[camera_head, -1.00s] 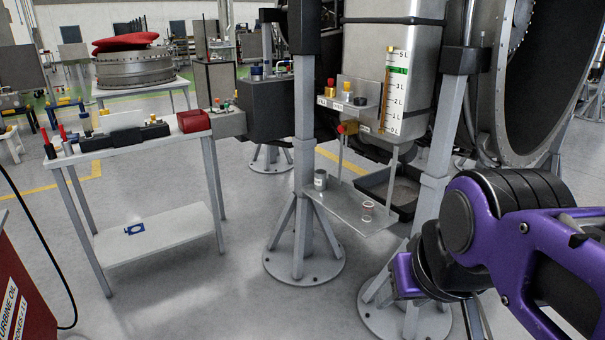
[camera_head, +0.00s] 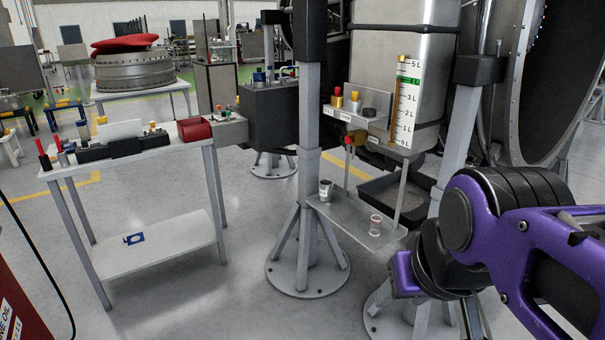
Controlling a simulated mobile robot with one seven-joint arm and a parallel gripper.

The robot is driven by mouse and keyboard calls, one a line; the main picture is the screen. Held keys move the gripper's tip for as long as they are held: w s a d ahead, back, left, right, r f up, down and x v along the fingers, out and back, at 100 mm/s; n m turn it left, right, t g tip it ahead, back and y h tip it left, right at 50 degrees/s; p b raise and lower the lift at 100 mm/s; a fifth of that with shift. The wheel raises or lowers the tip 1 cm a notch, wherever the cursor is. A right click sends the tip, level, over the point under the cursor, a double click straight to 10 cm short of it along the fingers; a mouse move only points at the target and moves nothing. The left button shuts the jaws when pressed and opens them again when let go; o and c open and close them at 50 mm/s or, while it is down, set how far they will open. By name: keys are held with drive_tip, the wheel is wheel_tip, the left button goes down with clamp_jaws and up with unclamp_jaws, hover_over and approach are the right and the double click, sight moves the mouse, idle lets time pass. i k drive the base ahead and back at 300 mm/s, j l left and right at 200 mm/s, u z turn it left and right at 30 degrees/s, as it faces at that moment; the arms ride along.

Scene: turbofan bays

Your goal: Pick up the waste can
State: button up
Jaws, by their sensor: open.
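A small grey metal can with a pale label (camera_head: 326,190) stands upright on the left part of a low grey shelf (camera_head: 345,217). Its label is too small to read; it is the thing here that looks most like the waste can. A small clear cup with red marks (camera_head: 375,225) stands on the same shelf, to the right and nearer. My purple and black arm fills the lower right, apart from both. My gripper's fingers do not show.
A grey post with a round foot (camera_head: 307,275) stands at the shelf's left, another at its right. A black tray (camera_head: 392,201) lies behind the shelf. A tank with a litre scale (camera_head: 404,100) hangs above. A tool table (camera_head: 150,150) stands left; floor between is clear.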

sight(325, 188)
drive_tip(key=i+j, duration=0.2)
drive_tip(key=i, duration=0.3)
drive_tip(key=i+j, duration=0.2)
drive_tip(key=i, duration=0.35)
drive_tip(key=i+j, duration=0.2)
drive_tip(key=i, duration=0.3)
drive_tip(key=i+j, duration=0.2)
drive_tip(key=i, duration=0.35)
